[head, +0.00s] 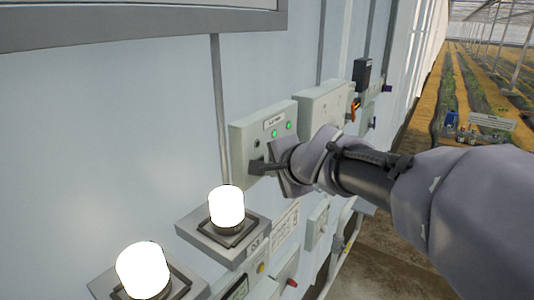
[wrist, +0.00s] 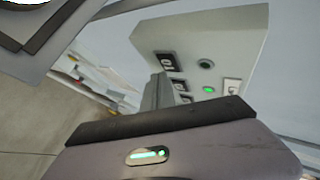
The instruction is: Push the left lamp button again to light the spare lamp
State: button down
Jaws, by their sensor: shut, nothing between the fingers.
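A pale grey control box (head: 243,140) with a small label is on the wall in the head view. Two green lights glow on its face, with a dark round spot (head: 257,143) to their left. My gripper (head: 257,167) is shut and empty, its tip at the lower left of this face; I cannot tell whether it touches. The lamp button there is hidden or too small to make out. The wrist view shows the box (wrist: 215,40) with one green light (wrist: 209,89) and a dark round one (wrist: 205,64). Two lamps, the farther (head: 227,207) and the nearer (head: 143,270), glow white.
A second grey box (head: 322,103) adjoins the control box on the right. Small boxes with a yellow knob (head: 261,267) and a red knob (head: 292,283) sit below the lamps. A thin conduit (head: 218,85) runs down the wall. Planted rows lie far right.

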jog(key=shift+w+a, duration=0.25)
jog(key=shift+a, duration=0.15)
jog(key=shift+p, duration=0.3)
jog(key=shift+s+d+b, duration=0.3)
jog(key=shift+d+b, duration=0.15)
jog(key=shift+d, duration=0.1)
